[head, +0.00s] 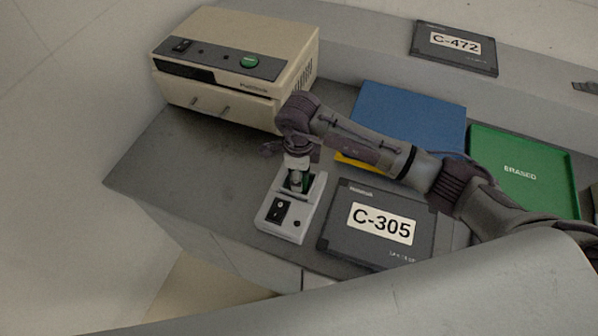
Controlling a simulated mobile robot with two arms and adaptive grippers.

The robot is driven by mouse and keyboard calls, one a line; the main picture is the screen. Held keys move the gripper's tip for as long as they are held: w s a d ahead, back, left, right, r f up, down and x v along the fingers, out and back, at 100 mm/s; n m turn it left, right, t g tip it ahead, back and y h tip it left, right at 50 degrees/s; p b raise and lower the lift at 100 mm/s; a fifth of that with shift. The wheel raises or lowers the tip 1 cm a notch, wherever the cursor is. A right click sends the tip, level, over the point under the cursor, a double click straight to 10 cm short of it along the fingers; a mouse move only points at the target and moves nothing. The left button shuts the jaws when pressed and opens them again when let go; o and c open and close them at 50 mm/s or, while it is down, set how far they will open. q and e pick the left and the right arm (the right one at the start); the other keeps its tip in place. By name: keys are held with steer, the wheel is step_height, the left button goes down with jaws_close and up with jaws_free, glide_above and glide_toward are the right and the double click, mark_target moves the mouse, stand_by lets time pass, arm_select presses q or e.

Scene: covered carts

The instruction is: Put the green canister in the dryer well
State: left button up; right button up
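A small grey device (282,228) with a black switch panel stands on the cart top, left of the C-305 case. A recess is at its back end; I take this device for the dryer. A small patch of green (307,182) shows at the recess, likely the canister, mostly hidden by my gripper. My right gripper (297,180) reaches in from the right and points down at the recess. Its fingertips are too small and covered to show whether they hold the green thing. My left gripper is out of view.
A beige machine (235,65) with a green button stands at the back left. A dark C-305 case (345,240), a blue panel (410,105) with a yellow strip, and a green "ERASED" panel (530,195) lie right. A C-472 case (430,50) lies behind. The left cart top is clear.

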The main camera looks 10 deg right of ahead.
steer(key=shift+f+b, duration=0.35)
steer(key=shift+b, duration=0.05)
steer(key=o, duration=1.3)
steer(key=shift+s+r, duration=0.1)
steer(key=shift+c, duration=0.2)
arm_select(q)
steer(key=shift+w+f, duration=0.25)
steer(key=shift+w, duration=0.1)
arm_select(e)
steer(key=shift+r+p, duration=0.4)
steer(key=shift+p, duration=0.15)
steer(key=shift+r+b, duration=0.35)
steer(key=shift+r, duration=0.05)
arm_select(q)
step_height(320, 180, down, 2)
steer(key=b, duration=0.2)
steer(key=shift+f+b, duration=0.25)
steer(key=shift+b, duration=0.1)
arm_select(e)
step_height(320, 180, up, 11)
